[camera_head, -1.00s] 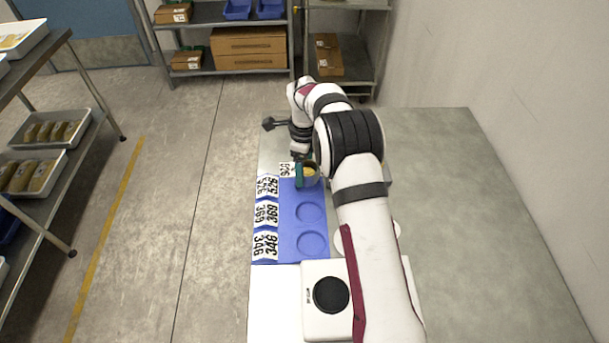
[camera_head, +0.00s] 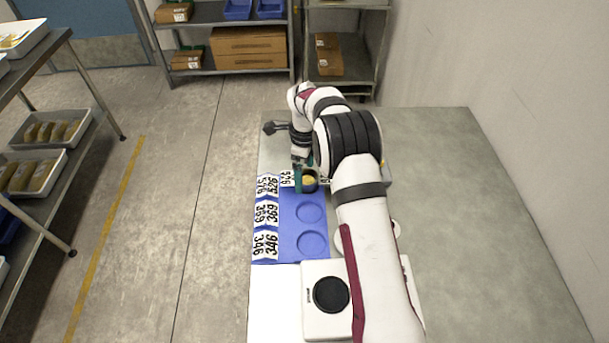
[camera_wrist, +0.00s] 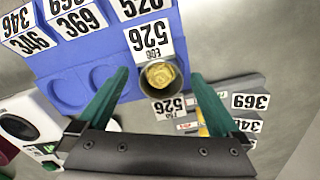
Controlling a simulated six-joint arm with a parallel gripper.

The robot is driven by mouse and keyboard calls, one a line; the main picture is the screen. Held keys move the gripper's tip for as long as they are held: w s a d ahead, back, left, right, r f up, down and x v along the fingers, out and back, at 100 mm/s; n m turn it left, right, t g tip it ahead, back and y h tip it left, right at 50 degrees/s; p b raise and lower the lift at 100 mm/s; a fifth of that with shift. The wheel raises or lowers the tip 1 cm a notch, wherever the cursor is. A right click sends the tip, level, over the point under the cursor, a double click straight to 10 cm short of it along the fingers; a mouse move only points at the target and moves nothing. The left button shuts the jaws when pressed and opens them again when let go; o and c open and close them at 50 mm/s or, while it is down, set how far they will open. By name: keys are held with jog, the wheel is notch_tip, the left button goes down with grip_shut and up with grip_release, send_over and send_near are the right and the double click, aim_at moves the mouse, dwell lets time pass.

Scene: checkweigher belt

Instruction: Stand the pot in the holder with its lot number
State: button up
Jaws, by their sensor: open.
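The pot (camera_head: 310,182), a dark cup with gold contents, is upright at the far recess of the blue holder (camera_head: 290,226); it also shows in the wrist view (camera_wrist: 161,78). Whether its base is fully seated is hidden. A white card reading 526 (camera_wrist: 150,41) is beside the pot, next to the holder's row of number cards. The other two recesses, by cards 369 (camera_head: 272,213) and 346 (camera_head: 271,246), are empty. My gripper (camera_wrist: 160,75) is open, its green fingers on either side of the pot with gaps visible in the wrist view.
A white scale-like unit with a round black plate (camera_head: 331,295) stands at the holder's near end. In the wrist view, a grey piece with more number cards (camera_wrist: 249,101) lies beyond the pot. The table's right side (camera_head: 470,220) is clear.

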jog(key=s+d+r+n, duration=0.1)
jog(key=s+r+n, duration=0.15)
jog(key=r, duration=0.55)
jog(key=s+d+r+n, duration=0.1)
jog(key=s+r, duration=0.2)
jog(key=r, duration=0.5)
jog(key=s+d+r+n+y, duration=0.1)
jog(key=s+r+n, duration=0.2)
jog(key=s, duration=0.4)
jog(key=s+d+r+n, duration=0.1)
jog(key=s+r+n, duration=0.15)
jog(key=s, duration=0.45)
jog(key=s+f+n, duration=0.2)
jog(key=s+n, duration=0.1)
jog(key=s, duration=0.6)
jog(key=s+f+n, duration=0.1)
jog(key=s+n, duration=0.3)
jog(key=s, duration=0.6)
jog(key=shift+s+f+y, duration=0.15)
jog(key=shift+f+y, duration=0.2)
jog(key=shift+y, duration=0.05)
